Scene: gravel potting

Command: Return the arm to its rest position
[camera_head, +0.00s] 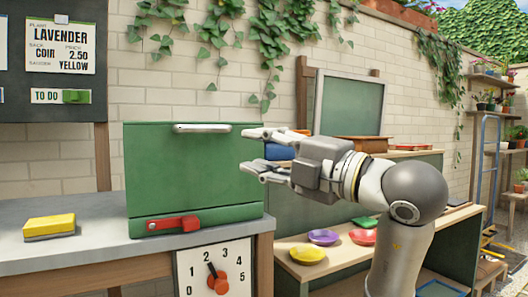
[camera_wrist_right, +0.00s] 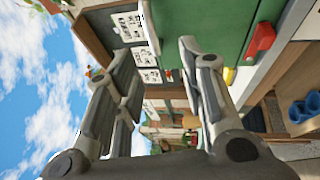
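My right gripper (camera_head: 258,152) is raised in front of the right side of a green cabinet (camera_head: 190,170). Its fingers point left and are spread apart, with nothing between them. In the right wrist view the right gripper (camera_wrist_right: 150,75) also shows open and empty, with sky and a board with papers (camera_wrist_right: 138,40) beyond it. My right arm comes in from the lower right of the head view. My left gripper does not show in either view.
A grey counter (camera_head: 60,255) holds a yellow sponge (camera_head: 49,226). The cabinet has a red latch (camera_head: 173,224) and a pale handle (camera_head: 202,128). A dial (camera_head: 217,278) is below. Yellow (camera_head: 307,255), purple (camera_head: 323,237) and red (camera_head: 363,236) saucers lie on a lower shelf.

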